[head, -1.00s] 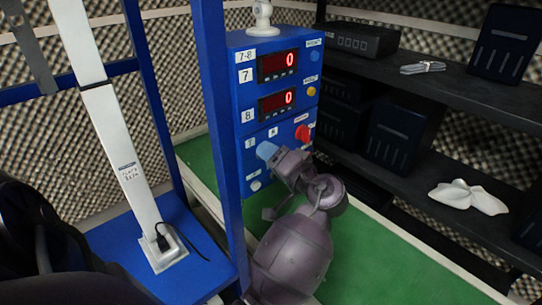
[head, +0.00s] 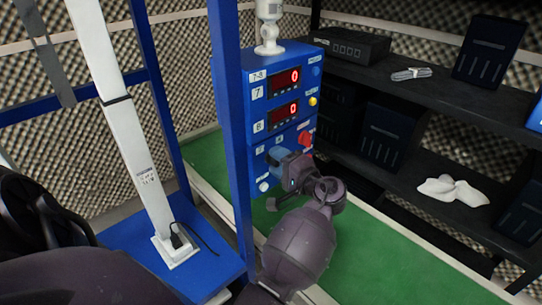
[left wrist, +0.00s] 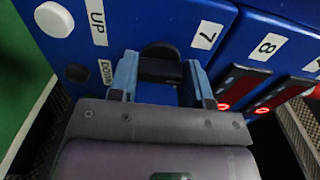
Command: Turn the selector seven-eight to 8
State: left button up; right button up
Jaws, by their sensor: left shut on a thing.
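The selector seven-eight (left wrist: 160,64) is a black knob on the blue control box (head: 252,78). My left gripper (left wrist: 162,82) has its two blue fingertips on either side of the knob and is shut on it. In the head view the gripper (head: 279,158) hides the selector. A 7 label (left wrist: 207,35) is beside the knob in the wrist view. The selector's 8 mark is not visible, and I cannot tell the knob's setting. The upper display (head: 285,80) and lower display (head: 284,115) both show a red 0. My right gripper is not in view.
A red knob (head: 305,138) is close to my left gripper. A white button (left wrist: 54,19) marked UP and a black one (left wrist: 77,73) marked DOWN are below the selector. A blue post (head: 230,130) stands left of the box; dark shelves (head: 440,110) stand right.

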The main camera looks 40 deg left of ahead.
pick_arm(q)
jog(key=m+p, duration=0.4)
jog(key=m, duration=0.2)
jog(key=shift+r, duration=0.1)
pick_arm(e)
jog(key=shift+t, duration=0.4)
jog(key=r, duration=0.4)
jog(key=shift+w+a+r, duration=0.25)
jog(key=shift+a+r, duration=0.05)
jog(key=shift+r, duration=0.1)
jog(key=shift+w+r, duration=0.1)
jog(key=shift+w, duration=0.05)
pick_arm(q)
jog(key=o, duration=0.9)
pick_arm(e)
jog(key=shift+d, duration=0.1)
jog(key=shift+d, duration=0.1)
